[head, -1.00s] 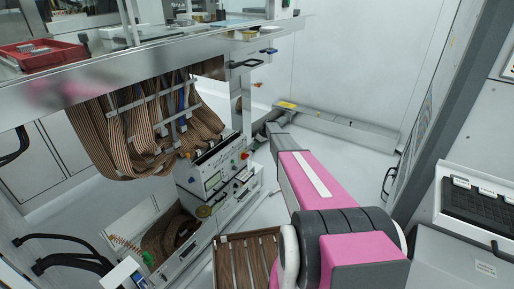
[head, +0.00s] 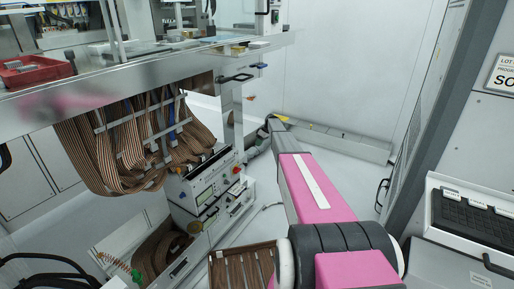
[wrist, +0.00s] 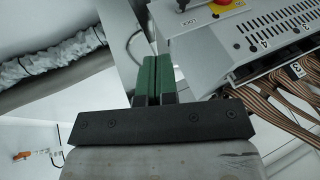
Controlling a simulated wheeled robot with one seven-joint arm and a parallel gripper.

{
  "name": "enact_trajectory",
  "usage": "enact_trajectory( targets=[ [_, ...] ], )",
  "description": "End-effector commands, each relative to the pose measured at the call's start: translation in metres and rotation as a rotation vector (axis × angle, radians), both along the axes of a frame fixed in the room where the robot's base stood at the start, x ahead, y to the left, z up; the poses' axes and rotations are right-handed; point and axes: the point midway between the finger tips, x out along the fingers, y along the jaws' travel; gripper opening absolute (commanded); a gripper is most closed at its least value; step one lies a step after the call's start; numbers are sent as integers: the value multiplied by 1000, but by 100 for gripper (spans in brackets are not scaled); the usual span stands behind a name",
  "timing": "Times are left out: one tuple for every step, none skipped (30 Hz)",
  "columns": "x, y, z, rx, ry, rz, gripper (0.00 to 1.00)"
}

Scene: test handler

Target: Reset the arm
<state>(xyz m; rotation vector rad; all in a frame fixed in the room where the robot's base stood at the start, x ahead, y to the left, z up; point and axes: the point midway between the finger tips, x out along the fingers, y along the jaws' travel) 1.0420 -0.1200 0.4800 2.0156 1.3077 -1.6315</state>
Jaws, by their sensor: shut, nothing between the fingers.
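My arm, with pink and dark grey links (head: 312,190), reaches forward from the bottom of the head view, toward the floor beside the bench. Its far end is small there and partly hidden. In the wrist view my gripper (wrist: 153,78) shows two green fingers side by side on a black mount. The fingers are together with nothing between them. A grey instrument box (wrist: 225,40) with a red and yellow knob lies just right of the fingers; I cannot tell whether they touch.
The metal bench (head: 120,82) carries a red tray (head: 35,71). Ribbon cables (head: 125,150) hang below it, near the instrument box (head: 203,190). A slotted brown crate (head: 243,268) lies left of my arm. A keyboard console (head: 470,215) stands right. The floor beyond is partly clear.

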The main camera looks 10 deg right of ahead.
Motion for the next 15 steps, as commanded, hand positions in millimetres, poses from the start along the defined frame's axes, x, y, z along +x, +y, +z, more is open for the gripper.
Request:
enact_trajectory(
  targets=[
    [0, 0, 0, 0, 0, 0, 0],
    [0, 0, 0, 0, 0, 0, 0],
    [0, 0, 0, 0, 0, 0, 0],
    [0, 0, 0, 0, 0, 0, 0],
    [0, 0, 0, 0, 0, 0, 0],
    [0, 0, 0, 0, 0, 0, 0],
    [0, 0, 0, 0, 0, 0, 0],
    [0, 0, 0, 0, 0, 0, 0],
    [-2, 1, 0, -1, 2, -1, 0],
    [-5, 2, 1, -3, 3, -4, 0],
    [-11, 4, 1, -7, 7, -9, 0],
    [-21, 8, 2, -13, 14, -18, 0],
    [-31, 12, 3, -22, 21, -29, 0],
    [-44, 16, 5, -32, 30, -42, 0],
    [-64, 23, 6, -47, 43, -65, 0]
  ],
)
